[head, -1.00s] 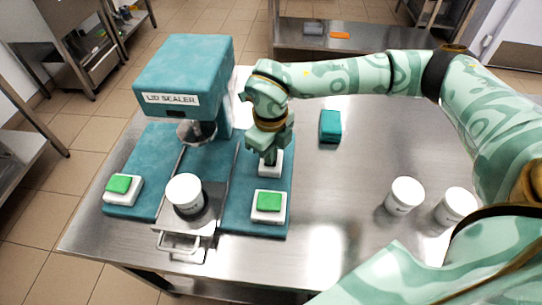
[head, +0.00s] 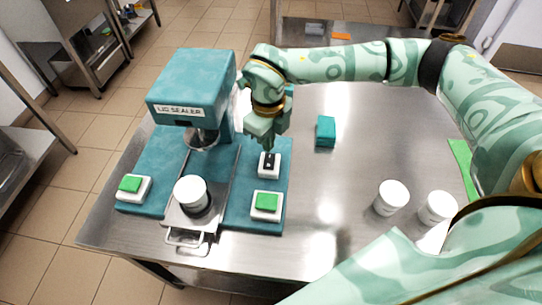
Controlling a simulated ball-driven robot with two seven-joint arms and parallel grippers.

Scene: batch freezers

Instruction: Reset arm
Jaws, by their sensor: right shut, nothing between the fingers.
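My right arm reaches in from the right across the table. My right gripper (head: 269,150) is shut and empty, pointing down just above a white switch box with a black top (head: 269,165) on the lid sealer's base. The teal lid sealer (head: 190,85) stands at the left of the table. A white-lidded tub (head: 191,193) sits on its sliding tray (head: 186,235), in front of the press head (head: 202,138). My left gripper is not in view.
Green buttons on white boxes sit at the base's left (head: 132,186) and front right (head: 266,203). A teal block (head: 325,131) lies behind. Two white tubs (head: 391,197) (head: 438,207) stand at the right on the steel table (head: 335,235). The table's middle is clear.

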